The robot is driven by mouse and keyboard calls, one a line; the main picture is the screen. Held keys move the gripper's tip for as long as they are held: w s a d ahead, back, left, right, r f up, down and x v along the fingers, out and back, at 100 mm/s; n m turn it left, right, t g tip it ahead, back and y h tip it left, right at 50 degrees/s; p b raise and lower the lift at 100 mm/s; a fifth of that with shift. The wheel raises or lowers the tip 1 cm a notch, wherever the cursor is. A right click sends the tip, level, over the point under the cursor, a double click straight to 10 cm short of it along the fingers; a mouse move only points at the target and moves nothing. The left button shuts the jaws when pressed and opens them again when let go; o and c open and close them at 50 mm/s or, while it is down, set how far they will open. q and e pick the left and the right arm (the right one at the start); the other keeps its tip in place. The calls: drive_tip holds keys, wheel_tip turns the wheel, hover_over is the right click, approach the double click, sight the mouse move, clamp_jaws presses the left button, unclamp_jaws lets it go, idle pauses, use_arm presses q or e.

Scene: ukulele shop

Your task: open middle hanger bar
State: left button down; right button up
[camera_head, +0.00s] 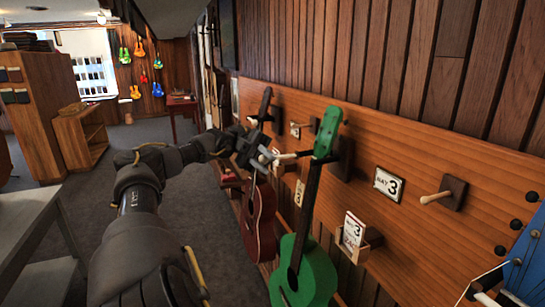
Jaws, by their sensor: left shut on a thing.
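My left gripper (262,153) reaches in from the left and is shut on the pale wooden hanger bar (286,157), between the two ukulele necks. The gripper hides part of the bar. A green ukulele (308,265) hangs upright just right of the gripper, its head in front of a dark wall block (341,160). A red-brown ukulele (258,215) hangs below and behind the gripper. My right gripper is out of view.
The orange wood panel (440,235) carries another bare peg (437,198), a "BAY 3" plate (388,184) and a card holder (354,235). A blue object (526,258) is at the right edge. A grey table (30,240) stands left; carpet between is clear.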

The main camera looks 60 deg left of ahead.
use_arm(q)
drive_tip(key=shift+f, duration=0.3)
